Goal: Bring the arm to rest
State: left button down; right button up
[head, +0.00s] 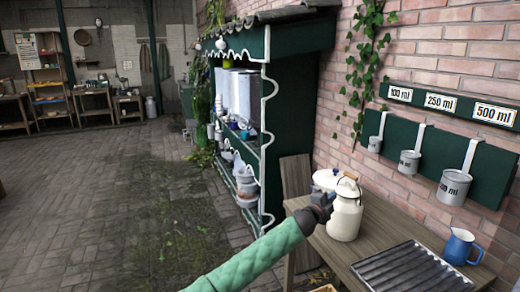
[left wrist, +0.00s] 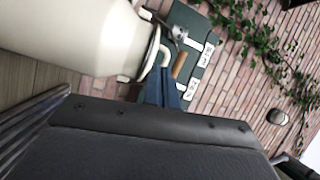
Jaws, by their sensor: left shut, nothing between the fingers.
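My left arm, in a green sleeve, reaches in from the bottom of the head view. Its dark left gripper (head: 326,203) is shut and empty, close beside the cream milk churn (head: 345,217). In the head view it overlaps the churn's left side; I cannot tell whether they touch. The churn stands upright on the wooden table (head: 392,227), with a wooden grip on its handle. In the left wrist view the churn (left wrist: 75,35) fills the upper left, beside the gripper's shut fingers (left wrist: 163,91). My right gripper is not in view.
A ribbed metal tray (head: 412,270) and a blue jug (head: 460,247) are on the table. Measuring cups (head: 453,188) hang from a green board on the brick wall. A green shelf unit (head: 270,130) stands behind the table. Paved floor (head: 90,190) is open at left.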

pick_arm(q)
jog(key=s+a+r+n+t+y, duration=0.1)
jog(key=s+a+r+n+y, duration=0.1)
jog(key=a+r+n+y, duration=0.65)
jog(key=s+a+f+n+g+y, duration=0.1)
jog(key=s+a+f+n+g, duration=0.2)
jog(key=s+a+f+n, duration=0.55)
jog(key=s+a+f+n+g+y, duration=0.2)
jog(key=s+a+f+n+g, duration=0.1)
jog(key=s+a+f, duration=1.05)
jog(key=s+a+f+n+g, duration=0.1)
jog(key=s+a+f+g, duration=0.1)
jog(key=s+a+f, duration=0.45)
jog(key=s+a+f+n+g, duration=0.1)
jog(key=s+a+f, duration=0.2)
jog(key=s+f, duration=0.7)
jog(key=s+a+f+g, duration=0.2)
jog(key=s+a+f, duration=0.3)
jog(key=s+f, duration=0.4)
jog(key=s+f+g, duration=0.1)
jog(key=s+f, duration=0.2)
jog(key=s, duration=0.3)
jog(key=s+f, duration=0.3)
jog(key=s, duration=0.4)
jog(key=shift+s+f+n+g+y, duration=0.15)
jog(key=shift+f+n+g+y, duration=0.15)
jog(key=shift+g+y, duration=0.1)
